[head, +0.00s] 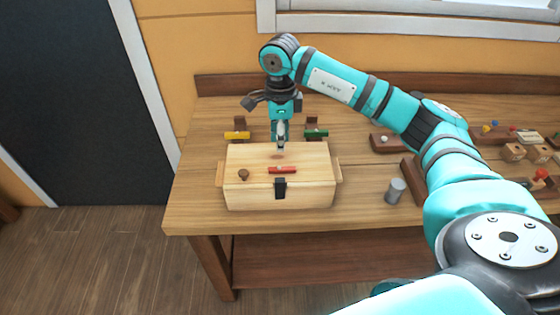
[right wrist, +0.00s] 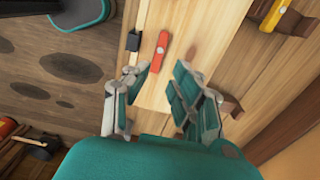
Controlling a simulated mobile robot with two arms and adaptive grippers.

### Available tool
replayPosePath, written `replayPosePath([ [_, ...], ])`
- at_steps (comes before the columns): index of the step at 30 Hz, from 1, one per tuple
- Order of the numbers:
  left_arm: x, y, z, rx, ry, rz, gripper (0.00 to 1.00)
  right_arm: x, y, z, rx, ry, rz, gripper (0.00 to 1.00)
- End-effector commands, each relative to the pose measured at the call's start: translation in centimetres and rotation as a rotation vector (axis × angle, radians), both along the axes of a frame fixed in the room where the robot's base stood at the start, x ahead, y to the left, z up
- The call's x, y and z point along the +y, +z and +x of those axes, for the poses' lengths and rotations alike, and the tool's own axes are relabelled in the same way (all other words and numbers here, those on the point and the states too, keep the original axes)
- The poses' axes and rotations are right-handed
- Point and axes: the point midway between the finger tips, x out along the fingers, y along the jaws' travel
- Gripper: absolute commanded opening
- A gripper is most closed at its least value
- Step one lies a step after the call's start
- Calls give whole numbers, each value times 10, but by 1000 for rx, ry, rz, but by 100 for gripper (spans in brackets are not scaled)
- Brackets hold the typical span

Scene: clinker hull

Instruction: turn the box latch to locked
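A light wooden box (head: 312,192) stands on the workbench with its lid down. A red bar (head: 282,170) lies flat across the lid, roughly parallel to the front edge; it also shows in the right wrist view (right wrist: 161,52). A black catch (head: 280,188) sits at the front edge, below the bar, and also shows in the right wrist view (right wrist: 133,40). I cannot tell which of these is the latch. My right gripper (head: 281,146) points down above the lid's back part, behind the red bar; its fingers (right wrist: 163,72) are apart and empty. My left gripper is out of view.
A small brown knob (head: 243,174) stands on the lid's left. A yellow bar (head: 237,135) and a green bar (head: 316,133) on brown mounts stand behind the box. A grey cylinder (head: 396,190) stands to its right. Blocks and trays fill the bench's right end.

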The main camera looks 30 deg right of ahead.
Motion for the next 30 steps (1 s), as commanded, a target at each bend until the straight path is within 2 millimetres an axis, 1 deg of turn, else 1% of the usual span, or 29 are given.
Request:
replayPosePath([
  [1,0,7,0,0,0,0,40,0,-10,-2,6,0,-1,25],
  [6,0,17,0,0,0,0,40,0,-46,-2,5,0,1,25],
  [9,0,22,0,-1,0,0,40,0,-65,-1,4,0,1,25],
  [13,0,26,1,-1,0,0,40,1,-83,-1,4,1,1,25],
  [18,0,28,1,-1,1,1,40,0,-95,0,1,0,1,25],
  [26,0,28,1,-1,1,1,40,0,-97,0,-1,1,1,25],
  [27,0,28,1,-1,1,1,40,0,-97,0,-1,1,1,24],
  [30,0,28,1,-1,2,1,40,0,-97,0,-1,1,1,11],
])
